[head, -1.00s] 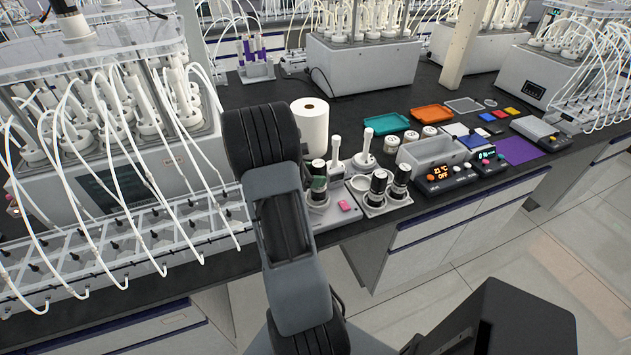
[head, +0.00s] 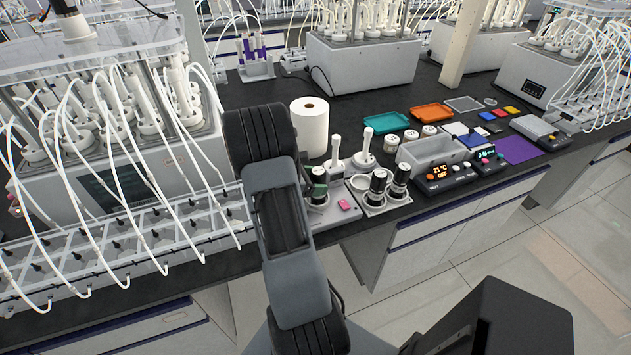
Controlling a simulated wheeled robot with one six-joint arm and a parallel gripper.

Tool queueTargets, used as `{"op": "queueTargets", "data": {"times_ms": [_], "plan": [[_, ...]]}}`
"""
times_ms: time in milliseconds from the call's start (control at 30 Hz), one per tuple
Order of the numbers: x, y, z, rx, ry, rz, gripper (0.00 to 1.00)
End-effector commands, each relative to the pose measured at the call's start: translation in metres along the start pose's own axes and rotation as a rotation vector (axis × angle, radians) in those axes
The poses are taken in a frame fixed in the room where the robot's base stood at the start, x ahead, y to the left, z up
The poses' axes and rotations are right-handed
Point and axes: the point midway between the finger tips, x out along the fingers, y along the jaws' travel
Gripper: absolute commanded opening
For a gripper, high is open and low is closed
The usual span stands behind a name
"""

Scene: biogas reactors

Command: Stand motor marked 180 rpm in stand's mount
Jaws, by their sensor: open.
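A black-topped motor with a green band (head: 318,187) stands upright at the grey stand (head: 343,213) with the pink button, just right of my arm. Its lower end sits at the stand's mount; how deep it is seated is too small to tell. My gripper (head: 307,178) is mostly hidden behind my own arm; a dark part of it shows close beside this motor, and it is open. Two other black motors with white bases, a nearer one (head: 377,184) and a farther one (head: 399,179), stand in a light holder (head: 374,208) to the right. No rpm marking is readable.
A paper roll (head: 309,128) stands behind the stand. Two white stirrer pieces (head: 335,160) (head: 365,152) are close behind. A grey bin (head: 432,158) and control box (head: 447,180) lie right. A tubed reactor (head: 110,170) crowds the left.

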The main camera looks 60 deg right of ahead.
Motion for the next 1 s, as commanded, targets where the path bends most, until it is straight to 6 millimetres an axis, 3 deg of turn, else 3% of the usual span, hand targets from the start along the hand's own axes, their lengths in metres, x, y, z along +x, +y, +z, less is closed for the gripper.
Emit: {"op": "queueTargets", "data": {"times_ms": [167, 600, 1000], "plan": [[-0.018, 0.001, -0.001, 0.001, -0.001, 0.004, 0.77], [-0.096, 0.000, -0.001, 0.000, 0.001, 0.003, 0.77], [-0.122, -0.002, 0.001, 0.011, 0.011, 0.002, 0.77]]}}
